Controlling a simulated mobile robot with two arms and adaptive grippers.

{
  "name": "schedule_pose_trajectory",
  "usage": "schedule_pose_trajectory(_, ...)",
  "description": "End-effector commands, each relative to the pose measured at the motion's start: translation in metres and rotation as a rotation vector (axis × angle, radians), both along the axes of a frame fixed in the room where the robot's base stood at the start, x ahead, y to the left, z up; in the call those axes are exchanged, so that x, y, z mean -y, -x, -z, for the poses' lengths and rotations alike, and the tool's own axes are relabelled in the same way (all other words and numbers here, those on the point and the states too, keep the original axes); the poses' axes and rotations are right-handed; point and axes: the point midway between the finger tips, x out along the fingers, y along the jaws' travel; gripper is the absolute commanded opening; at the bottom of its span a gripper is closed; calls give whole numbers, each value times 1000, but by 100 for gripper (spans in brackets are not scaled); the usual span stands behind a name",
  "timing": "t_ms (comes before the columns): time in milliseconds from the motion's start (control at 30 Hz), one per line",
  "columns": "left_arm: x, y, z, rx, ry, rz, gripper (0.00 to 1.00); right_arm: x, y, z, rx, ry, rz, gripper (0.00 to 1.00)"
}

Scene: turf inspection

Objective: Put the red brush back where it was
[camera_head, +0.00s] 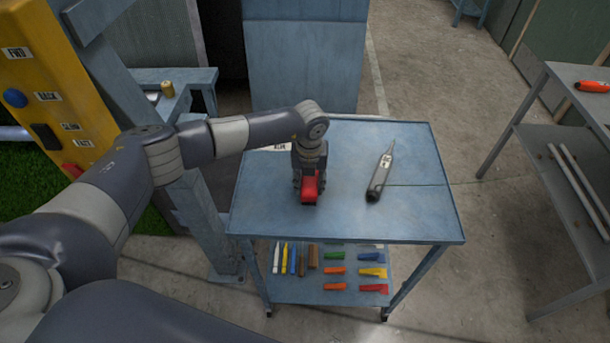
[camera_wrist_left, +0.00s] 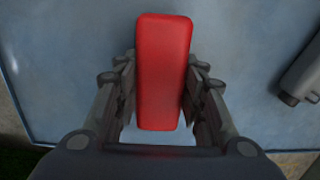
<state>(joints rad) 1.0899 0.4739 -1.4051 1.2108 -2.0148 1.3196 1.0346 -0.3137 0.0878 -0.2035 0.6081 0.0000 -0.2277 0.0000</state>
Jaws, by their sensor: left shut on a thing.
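The red brush (camera_head: 309,190) is at the left part of the blue table (camera_head: 420,216), under my left arm. It fills the middle of the left wrist view as a red block (camera_wrist_left: 162,70). My left gripper (camera_head: 308,172) points down over the table and is shut on the brush, with a finger on each side of it. I cannot tell whether the brush touches the tabletop. Its underside is hidden. My right gripper is not in view.
A grey pen-like tool (camera_head: 381,176) lies to the right on the tabletop. A lower shelf (camera_head: 312,292) holds several coloured pieces. A yellow control panel (camera_head: 47,85) stands at left. A second table (camera_head: 584,120) with an orange-red tool (camera_head: 592,86) is at right.

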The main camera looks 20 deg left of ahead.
Motion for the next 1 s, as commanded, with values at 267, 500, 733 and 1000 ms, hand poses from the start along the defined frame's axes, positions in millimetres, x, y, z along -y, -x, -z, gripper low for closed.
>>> schedule_pose_trajectory(267,0,0,1,0,-1,-2,57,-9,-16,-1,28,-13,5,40)
schedule_pose_trajectory(500,0,0,0,1,-1,-2,57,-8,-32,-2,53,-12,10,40)
schedule_pose_trajectory(733,0,-1,-8,4,0,-2,57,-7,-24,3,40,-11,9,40)
schedule_pose_trajectory(1000,1,3,-59,8,2,0,57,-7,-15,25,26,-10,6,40)
